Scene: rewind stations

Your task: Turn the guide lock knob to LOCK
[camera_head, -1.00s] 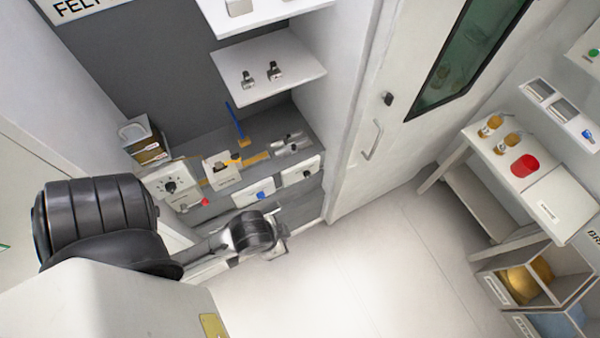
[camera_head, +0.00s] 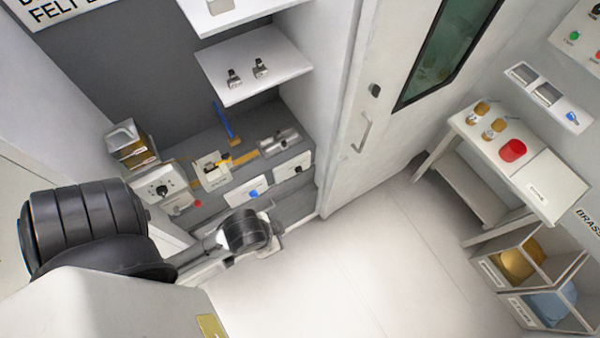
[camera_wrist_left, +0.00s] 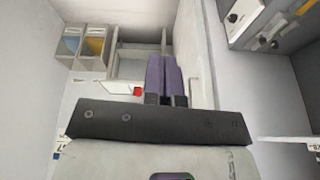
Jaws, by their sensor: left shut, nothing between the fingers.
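On the station in the head view, a white box carries a black knob (camera_head: 161,190). A white front panel farther right carries a blue knob (camera_head: 253,193). The labels are too small to read, so I cannot tell which is the guide lock knob or its setting. My left arm reaches in from the left, its wrist in front of and below the blue knob; its fingers are not clear there. In the left wrist view my left gripper (camera_wrist_left: 165,98) has its two purple fingers together, empty and touching no knob. My right gripper is not in view.
The station bench (camera_head: 205,150) holds small fixtures and a blue upright bar (camera_head: 222,120). A shelf (camera_head: 290,68) with two small metal parts hangs above. A door (camera_head: 345,120) stands to the right. A side table with a red cylinder (camera_head: 512,151) is far right. The floor between is clear.

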